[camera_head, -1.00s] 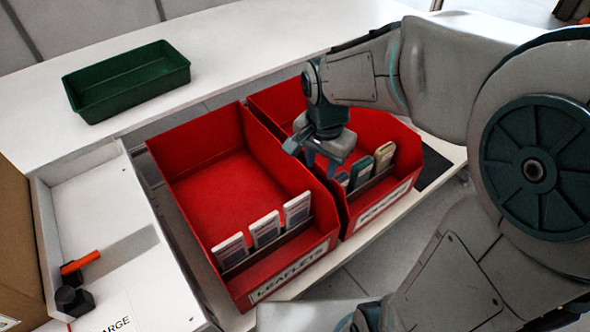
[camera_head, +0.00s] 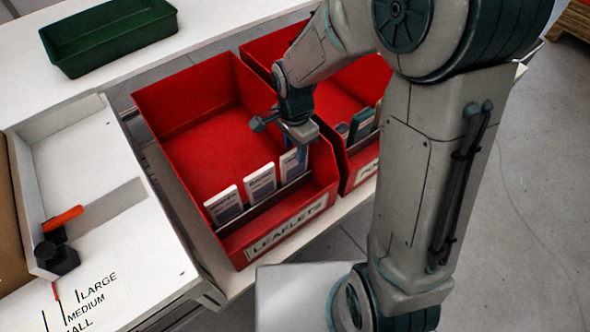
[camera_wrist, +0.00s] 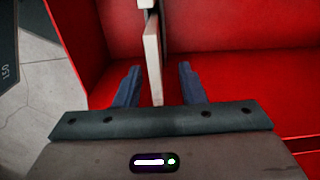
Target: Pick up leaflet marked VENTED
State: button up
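Three upright white leaflets stand in a row at the front of the red bin labelled LEAFLETS (camera_head: 187,107): the left one (camera_head: 224,205), the middle one (camera_head: 260,182) and the right one (camera_head: 291,165). Their print is too small to tell which is marked VENTED. My gripper (camera_head: 302,150) is low over the right leaflet and partly hides it. In the wrist view my gripper (camera_wrist: 158,84) is open. The pale edge of a leaflet (camera_wrist: 153,62) stands between its two fingers, with a gap on either side.
A second red bin (camera_head: 352,82) with a few upright items adjoins on the right. A slotted divider (camera_head: 250,218) runs along the leaflets. A green tray (camera_head: 110,35) stands on the white table behind. A white tray with an orange-and-black tool (camera_head: 62,218) lies left.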

aim_at(294, 160)
jog(key=f, duration=0.3)
jog(key=f+b, duration=0.1)
jog(key=f, duration=0.1)
jog(key=shift+s+a, duration=0.1)
jog(key=shift+s, duration=0.2)
grip_shut()
jog(key=shift+r, duration=0.2)
